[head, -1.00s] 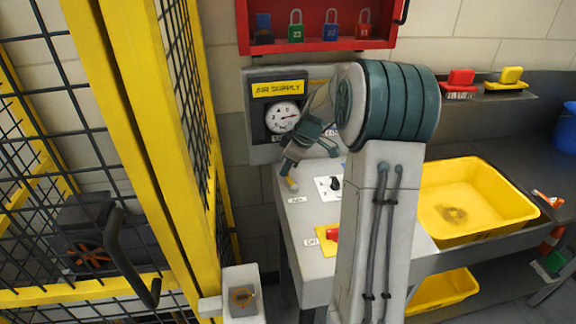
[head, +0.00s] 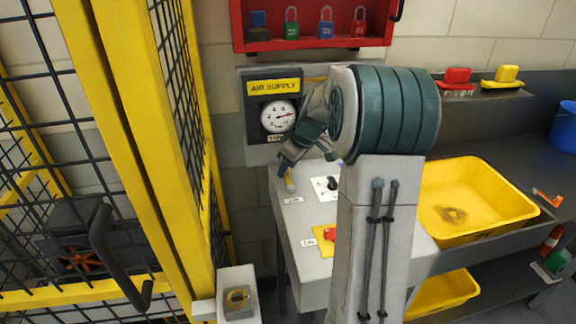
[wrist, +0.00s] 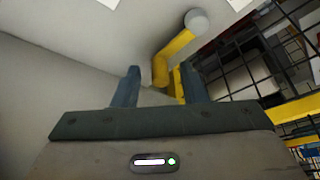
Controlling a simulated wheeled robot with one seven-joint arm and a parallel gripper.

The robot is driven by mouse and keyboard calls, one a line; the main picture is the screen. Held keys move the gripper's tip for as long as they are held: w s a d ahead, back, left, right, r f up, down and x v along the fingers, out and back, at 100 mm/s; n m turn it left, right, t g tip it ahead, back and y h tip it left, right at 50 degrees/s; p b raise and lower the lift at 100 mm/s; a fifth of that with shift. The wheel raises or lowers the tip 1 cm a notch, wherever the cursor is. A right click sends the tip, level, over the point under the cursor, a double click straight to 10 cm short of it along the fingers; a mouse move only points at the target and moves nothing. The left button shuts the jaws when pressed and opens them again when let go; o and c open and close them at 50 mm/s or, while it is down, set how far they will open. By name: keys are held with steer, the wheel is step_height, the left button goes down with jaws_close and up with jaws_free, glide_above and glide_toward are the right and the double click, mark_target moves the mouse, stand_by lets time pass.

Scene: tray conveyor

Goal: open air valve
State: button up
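The yellow valve lever with a pale round end (wrist: 197,21) shows in the wrist view, just beyond my fingertips. Its bent yellow part (wrist: 172,57) lies nearer the right finger. My gripper (wrist: 160,75) is open, with two blue fingers apart; I cannot tell whether either touches the lever. In the head view my gripper (head: 287,163) points down at the left of the grey console, just above a small pale and yellow handle end (head: 290,182). The rest of the handle is hidden. The air supply panel (head: 255,155) has a round gauge (head: 278,116) behind the gripper.
The console (head: 300,260) also bears a black switch (head: 332,183) and a red knob (head: 329,234), partly behind my arm. A yellow fence post (head: 165,150) stands close on the left. A yellow tub (head: 525,207) sits right; a red lock cabinet (head: 310,45) hangs above.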

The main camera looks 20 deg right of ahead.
steer(key=shift+r, duration=0.1)
steer(key=v, duration=1.3)
steer(key=shift+r+b, duration=0.35)
steer(key=shift+b, duration=0.05)
steer(key=shift+s, duration=0.1)
steer(key=s+a+f+m+h, duration=0.1)
steer(key=s+a+f+m, duration=0.2)
steer(key=s+a+f, duration=0.2)
steer(key=s+a+f+m+g+h, duration=0.1)
steer(key=s+a+f+m, duration=0.2)
steer(key=s+a, duration=0.8)
steer(key=s+f, duration=0.2)
steer(key=s, duration=0.5)
steer(key=shift+s+f+m, duration=0.2)
steer(key=shift+s+m, duration=0.1)
steer(key=shift+s, duration=0.05)
